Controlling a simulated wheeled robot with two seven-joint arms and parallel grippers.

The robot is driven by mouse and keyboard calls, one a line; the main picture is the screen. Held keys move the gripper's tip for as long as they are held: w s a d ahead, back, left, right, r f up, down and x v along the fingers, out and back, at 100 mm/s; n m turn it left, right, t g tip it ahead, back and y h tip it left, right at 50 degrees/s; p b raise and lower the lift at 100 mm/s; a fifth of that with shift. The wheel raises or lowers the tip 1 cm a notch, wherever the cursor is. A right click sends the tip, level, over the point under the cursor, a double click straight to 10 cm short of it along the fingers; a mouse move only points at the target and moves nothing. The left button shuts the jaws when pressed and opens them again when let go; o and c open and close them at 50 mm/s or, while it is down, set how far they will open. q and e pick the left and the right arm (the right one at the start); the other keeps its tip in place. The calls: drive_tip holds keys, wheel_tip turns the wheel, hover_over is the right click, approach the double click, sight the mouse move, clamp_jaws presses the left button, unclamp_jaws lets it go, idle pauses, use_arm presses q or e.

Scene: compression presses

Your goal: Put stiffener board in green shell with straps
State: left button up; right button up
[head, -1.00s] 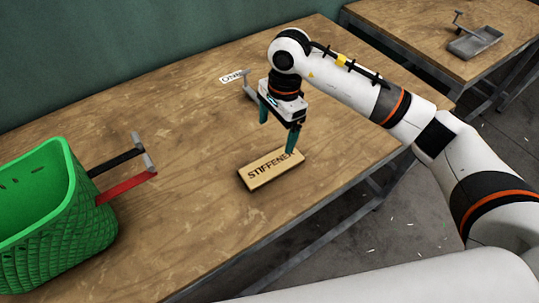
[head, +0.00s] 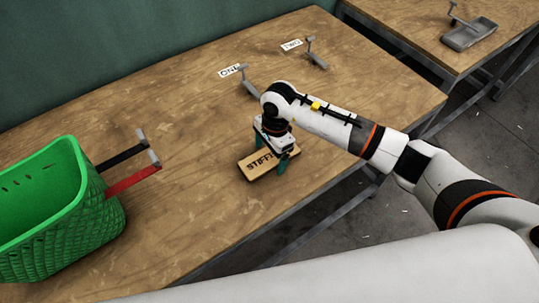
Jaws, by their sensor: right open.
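The stiffener board (head: 256,167), a tan wooden block with dark lettering, lies flat on the table. My right gripper (head: 268,160) is over the board with its teal fingers low and spread. The green shell (head: 75,230), a basket with slotted walls, stands at the left. A black strap (head: 120,159) and a red strap (head: 133,180) stick out from its right side, with grey end pieces. My left gripper is not in view.
Paper labels reading ONE (head: 230,71) and TWO (head: 292,45) lie at the back, each beside a grey upright fixture. A second table (head: 490,50) at the upper right bears a grey tray (head: 470,36). The table between shell and board is clear.

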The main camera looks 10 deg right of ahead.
drive_tip(key=c, duration=1.1)
drive_tip(key=shift+r, duration=0.15)
